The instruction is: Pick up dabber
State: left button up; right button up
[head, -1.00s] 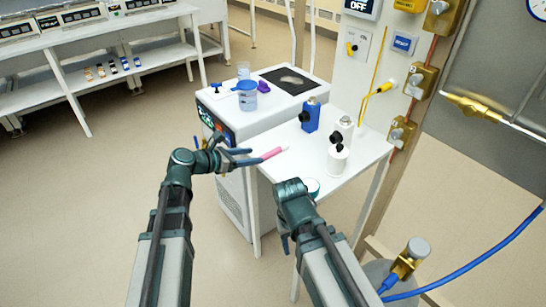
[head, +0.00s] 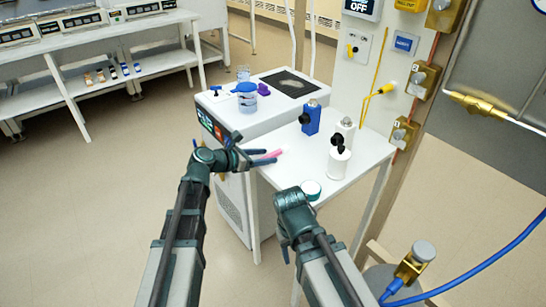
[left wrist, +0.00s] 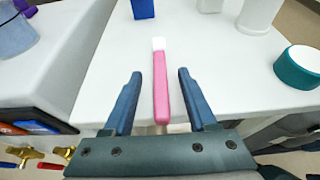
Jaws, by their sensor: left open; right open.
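The dabber, a pink stick with a white tip, lies on the white side table (head: 355,170) near its left edge; it shows in the head view (head: 272,154) and the left wrist view (left wrist: 161,88). My left gripper (head: 264,157) is open. In the left wrist view its two blue fingers (left wrist: 159,78) stand on either side of the dabber, with gaps on both sides.
A teal-banded round pot (head: 311,189) sits at the table's front edge. A blue-lidded beaker (head: 246,98) stands on the machine to the left.

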pick_arm(q)
grip_shut()
jog(key=shift+r, duration=0.1)
pick_arm(e)
jog(key=shift+r, duration=0.1)
